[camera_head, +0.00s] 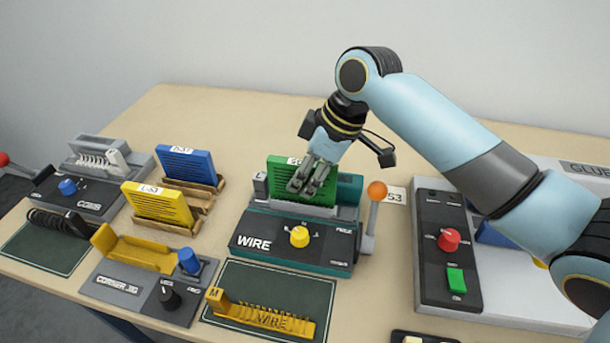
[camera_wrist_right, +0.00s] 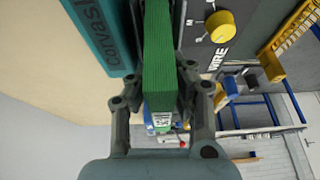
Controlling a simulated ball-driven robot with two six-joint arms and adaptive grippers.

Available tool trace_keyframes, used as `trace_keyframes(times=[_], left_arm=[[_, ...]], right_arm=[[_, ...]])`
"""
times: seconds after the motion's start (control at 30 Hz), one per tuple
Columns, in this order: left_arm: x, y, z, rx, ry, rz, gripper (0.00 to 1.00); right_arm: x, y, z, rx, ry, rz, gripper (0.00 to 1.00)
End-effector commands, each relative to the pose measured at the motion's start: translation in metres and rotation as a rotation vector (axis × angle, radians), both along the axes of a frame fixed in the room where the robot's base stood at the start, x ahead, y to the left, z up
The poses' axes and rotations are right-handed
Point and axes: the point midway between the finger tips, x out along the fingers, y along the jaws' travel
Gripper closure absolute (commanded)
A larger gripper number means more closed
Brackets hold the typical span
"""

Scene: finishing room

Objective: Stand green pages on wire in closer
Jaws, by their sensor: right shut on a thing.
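The green pages (camera_head: 288,173) stand upright in the slot area of the teal and black wire closer (camera_head: 267,243), behind its yellow knob. My right gripper (camera_head: 310,180) is shut on the green pages from above. In the right wrist view the green block (camera_wrist_right: 158,60) sits between both fingers, with the closer's dark WIRE panel (camera_wrist_right: 215,65) beside it. Whether the pages' lower edge touches the wire inside the closer is hidden. The yellow wire comb (camera_head: 270,320) lies on the dark mat in front. My left gripper is not in view.
Blue pages (camera_head: 187,164) and yellow pages (camera_head: 157,203) stand in wooden holders to the left. The closer's orange-knobbed lever (camera_head: 376,192) rises at its right side. A control box with red and green buttons (camera_head: 455,279) stands further right, under my right arm. The table behind the closer is bare.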

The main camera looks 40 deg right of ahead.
Motion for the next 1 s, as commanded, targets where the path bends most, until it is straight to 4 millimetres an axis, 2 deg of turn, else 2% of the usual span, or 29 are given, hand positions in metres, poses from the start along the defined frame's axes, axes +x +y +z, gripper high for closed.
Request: trace_keyframes(times=[0.5,0.53,0.6,0.87,1.0], left_arm=[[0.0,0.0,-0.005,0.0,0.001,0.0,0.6],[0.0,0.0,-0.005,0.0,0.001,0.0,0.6],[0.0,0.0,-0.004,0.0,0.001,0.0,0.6],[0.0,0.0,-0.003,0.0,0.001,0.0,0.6],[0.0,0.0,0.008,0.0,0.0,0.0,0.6]], right_arm=[[0.0,0.0,-0.01,0.0,0.0,-0.001,1.0],[0.0,0.0,-0.01,0.0,0.0,0.0,0.81],[0.0,0.0,-0.01,0.0,0.0,0.0,0.72],[0.0,0.0,-0.009,-0.001,0.001,0.0,0.72],[-0.002,-0.002,0.0,-0.001,0.001,0.0,0.72]])
